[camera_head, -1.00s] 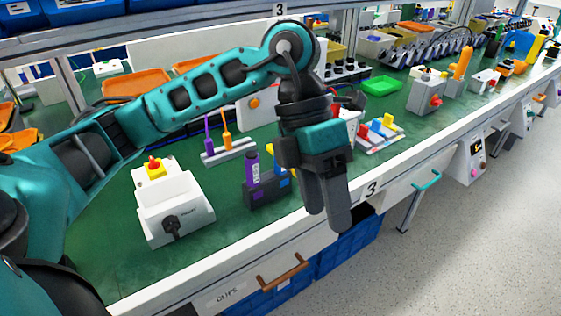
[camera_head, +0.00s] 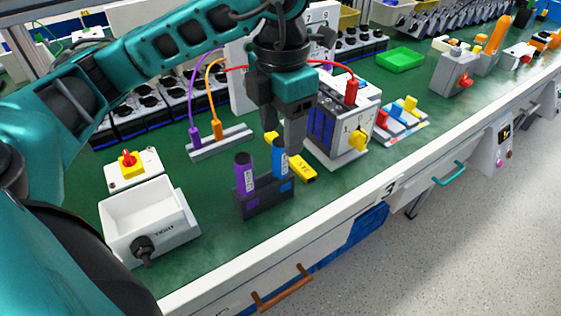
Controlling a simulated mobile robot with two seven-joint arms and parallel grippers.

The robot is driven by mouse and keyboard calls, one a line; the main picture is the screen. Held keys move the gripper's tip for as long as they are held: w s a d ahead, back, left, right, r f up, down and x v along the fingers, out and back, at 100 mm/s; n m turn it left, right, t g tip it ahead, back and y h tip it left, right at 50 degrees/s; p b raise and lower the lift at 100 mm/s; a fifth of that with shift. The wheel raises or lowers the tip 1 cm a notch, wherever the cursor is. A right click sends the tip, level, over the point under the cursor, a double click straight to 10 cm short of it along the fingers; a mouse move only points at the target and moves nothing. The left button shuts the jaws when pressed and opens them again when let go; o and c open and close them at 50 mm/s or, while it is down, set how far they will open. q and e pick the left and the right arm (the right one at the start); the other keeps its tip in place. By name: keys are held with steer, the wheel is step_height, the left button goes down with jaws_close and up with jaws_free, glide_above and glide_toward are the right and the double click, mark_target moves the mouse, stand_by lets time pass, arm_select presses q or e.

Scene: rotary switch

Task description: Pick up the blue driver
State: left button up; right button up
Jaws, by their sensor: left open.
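The blue driver (camera_head: 280,162) stands upright in a dark holder (camera_head: 265,206) on the green bench top, beside a purple driver (camera_head: 244,174) to its left. My left gripper (camera_head: 284,143) points down over the blue driver, its fingers open around or just behind the driver's upper end. I cannot tell whether they touch it. The top of the blue driver is close to the fingers and partly hard to make out. My right gripper is not in view.
A yellow labelled block (camera_head: 303,170) lies just right of the holder. A white switch box (camera_head: 345,122) with a yellow knob stands further right. A white box (camera_head: 146,222) with a black knob is at left. A grey rack (camera_head: 220,144) with purple and orange plugs stands behind.

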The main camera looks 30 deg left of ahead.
mark_target(282, 159)
arm_select(q)
steer(key=f, duration=0.5)
steer(key=f+b, duration=0.1)
steer(key=f, duration=0.1)
steer(key=shift+w+a+f, duration=0.15)
steer(key=shift+w+f, duration=0.2)
steer(key=shift+f, duration=0.05)
steer(key=c, duration=1.1)
